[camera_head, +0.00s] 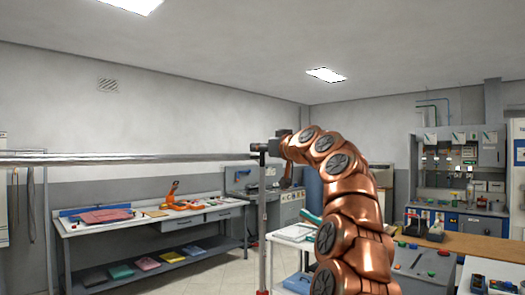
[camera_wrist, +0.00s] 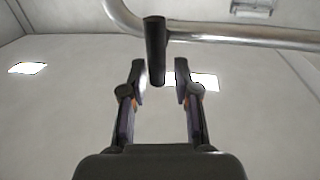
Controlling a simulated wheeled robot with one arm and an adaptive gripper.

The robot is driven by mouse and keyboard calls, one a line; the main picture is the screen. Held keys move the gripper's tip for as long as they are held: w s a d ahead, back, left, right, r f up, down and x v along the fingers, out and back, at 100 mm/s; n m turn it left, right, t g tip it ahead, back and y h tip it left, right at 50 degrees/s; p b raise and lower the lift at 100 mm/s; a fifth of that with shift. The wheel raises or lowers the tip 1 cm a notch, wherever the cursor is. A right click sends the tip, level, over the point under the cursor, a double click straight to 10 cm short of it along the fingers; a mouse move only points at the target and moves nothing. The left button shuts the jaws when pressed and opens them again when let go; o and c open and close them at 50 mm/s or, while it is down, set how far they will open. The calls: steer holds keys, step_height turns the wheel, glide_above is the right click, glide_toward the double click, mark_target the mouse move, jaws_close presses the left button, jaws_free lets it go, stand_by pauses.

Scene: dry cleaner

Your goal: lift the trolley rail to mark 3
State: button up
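The trolley rail (camera_head: 130,158) is a long grey metal bar running level across the left half of the head view. In the wrist view the bent silver rail (camera_wrist: 245,35) crosses the top, with a dark upright grip (camera_wrist: 155,50) on it. My gripper (camera_head: 275,145) is at the rail's right end in the head view, where its fingers are too small to read. In the wrist view my gripper (camera_wrist: 160,75) is open, with the dark grip between its fingertips in the picture. A gap shows on the right side; contact on the left cannot be told. No mark 3 is legible.
A thin upright post (camera_head: 262,225) stands below the rail's end. A worktable (camera_head: 150,228) with folded cloths is at left. A grey box with buttons (camera_head: 420,270) and a wooden counter (camera_head: 470,246) are at right. Floor shows between the left table and post.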

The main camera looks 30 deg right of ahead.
steer(key=shift+o, duration=0.4)
steer(key=shift+f, duration=0.15)
steer(key=shift+d, duration=0.1)
steer(key=s+d, duration=0.1)
steer(key=s, duration=1)
steer(key=shift+s, duration=0.4)
steer(key=shift+d, duration=0.15)
